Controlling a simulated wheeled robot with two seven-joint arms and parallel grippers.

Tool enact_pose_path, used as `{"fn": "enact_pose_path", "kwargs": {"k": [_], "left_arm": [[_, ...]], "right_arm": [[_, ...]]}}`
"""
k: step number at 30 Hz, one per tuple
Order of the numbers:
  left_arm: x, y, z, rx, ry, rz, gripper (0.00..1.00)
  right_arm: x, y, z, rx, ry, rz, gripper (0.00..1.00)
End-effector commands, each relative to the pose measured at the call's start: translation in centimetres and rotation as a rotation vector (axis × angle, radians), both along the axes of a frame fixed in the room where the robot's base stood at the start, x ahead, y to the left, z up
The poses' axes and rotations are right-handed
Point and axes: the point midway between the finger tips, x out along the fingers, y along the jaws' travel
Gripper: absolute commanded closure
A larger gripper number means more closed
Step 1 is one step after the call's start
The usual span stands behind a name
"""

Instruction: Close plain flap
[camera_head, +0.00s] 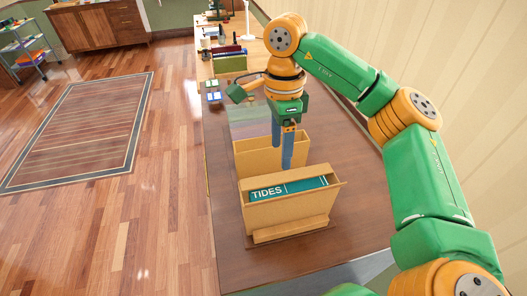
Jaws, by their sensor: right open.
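A tan box (285,212) stands on the brown table, its top open. A teal book marked TIDES (290,190) lies in it, its lettered face showing between the walls. An upright tan panel or second tan holder (246,158) stands just behind the box. I cannot tell which part is the plain flap. My right gripper (282,157) points down, with its blue fingers apart and empty. The fingers overlap the rear tan panel in the view, just behind the box; I cannot tell whether they touch it. My left gripper is out of view.
The brown table (232,262) has bare room at the front left. A pale striped mat or sheet (248,120) lies behind the tan pieces. Farther back are small cards (213,91) and a green holder with books (230,63). A wall runs along the right.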

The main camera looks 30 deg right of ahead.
Motion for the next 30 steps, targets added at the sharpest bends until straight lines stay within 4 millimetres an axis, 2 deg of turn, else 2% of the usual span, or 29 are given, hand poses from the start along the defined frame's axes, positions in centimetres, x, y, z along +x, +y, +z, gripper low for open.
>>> {"fn": "enact_pose_path", "kwargs": {"k": [3, 7, 12, 19, 27, 30], "left_arm": [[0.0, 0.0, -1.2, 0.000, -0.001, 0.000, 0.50], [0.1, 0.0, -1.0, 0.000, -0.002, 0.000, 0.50], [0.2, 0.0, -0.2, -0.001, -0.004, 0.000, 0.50], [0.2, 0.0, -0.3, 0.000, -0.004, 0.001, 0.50], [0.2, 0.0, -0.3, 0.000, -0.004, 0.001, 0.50], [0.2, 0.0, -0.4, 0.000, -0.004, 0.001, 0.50]], "right_arm": [[-0.2, 0.0, -2.8, 0.000, 0.006, -0.004, 0.29], [-0.4, 0.0, -5.1, -0.001, 0.005, -0.002, 0.29], [-0.5, 0.1, -6.6, -0.001, 0.000, -0.001, 0.29], [-0.4, 0.1, -6.9, -0.001, -0.002, 0.000, 0.29], [-0.4, 0.1, -6.9, 0.000, -0.002, 0.001, 1.00], [-0.4, 0.1, -6.9, -0.001, -0.005, 0.001, 1.00]]}}
